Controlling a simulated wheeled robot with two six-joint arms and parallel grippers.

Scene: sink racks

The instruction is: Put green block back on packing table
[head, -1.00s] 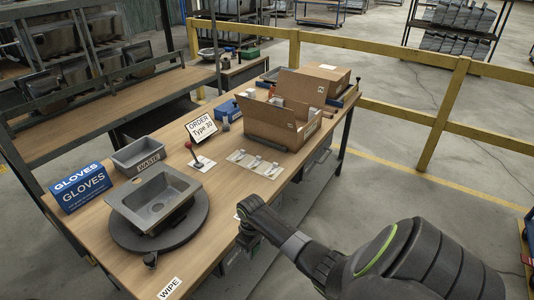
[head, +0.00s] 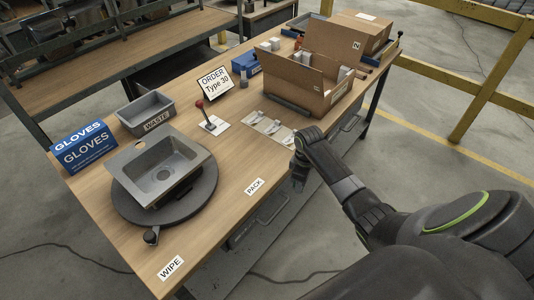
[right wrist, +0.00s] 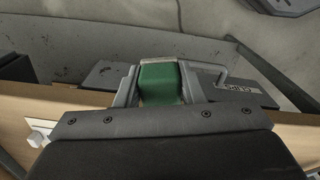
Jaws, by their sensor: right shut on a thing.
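My right gripper (head: 298,183) hangs at the near right edge of the wooden packing table (head: 215,220), to the right of the PACK label (head: 255,187). In the right wrist view, its two grey fingers are shut on the green block (right wrist: 160,83), one finger on each side. The block is hidden in the head view. Beyond the fingers, the right wrist view shows a grey surface with a handle and a label reading CLIPS. My left gripper is not in view.
The table holds a grey sink (head: 160,165) on a black turntable (head: 209,188), a WASTE bin (head: 145,112), a gloves box (head: 84,147), a red-knobbed lever (head: 201,106), a clip strip (head: 268,127) and an open carton (head: 300,82). Bare wood lies around the PACK label.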

